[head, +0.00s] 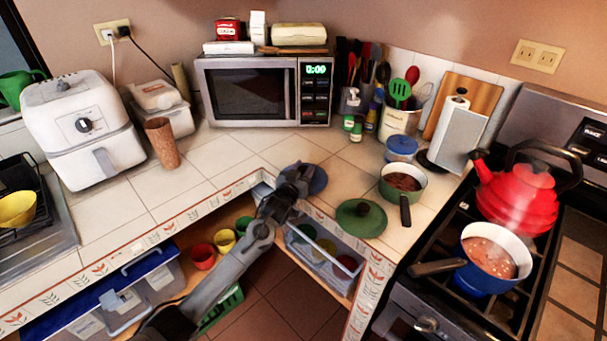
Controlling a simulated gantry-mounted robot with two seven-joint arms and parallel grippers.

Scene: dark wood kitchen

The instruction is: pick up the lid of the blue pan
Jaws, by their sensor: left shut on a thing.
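The blue pan (468,278) stands uncovered on the stove, with reddish food and steam in it. A dark blue round lid (319,180) is at the inner corner of the tiled counter, partly hidden behind my left gripper (304,174). My left gripper is shut on this lid; I cannot tell whether the lid touches the counter or is just above it. My right gripper is not in view.
A green lid (361,218) lies near the counter edge, by a green pan (403,184). A red kettle (514,196) stands behind the blue pan. A microwave (262,91) is at the back. Tiles left of the lid are clear.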

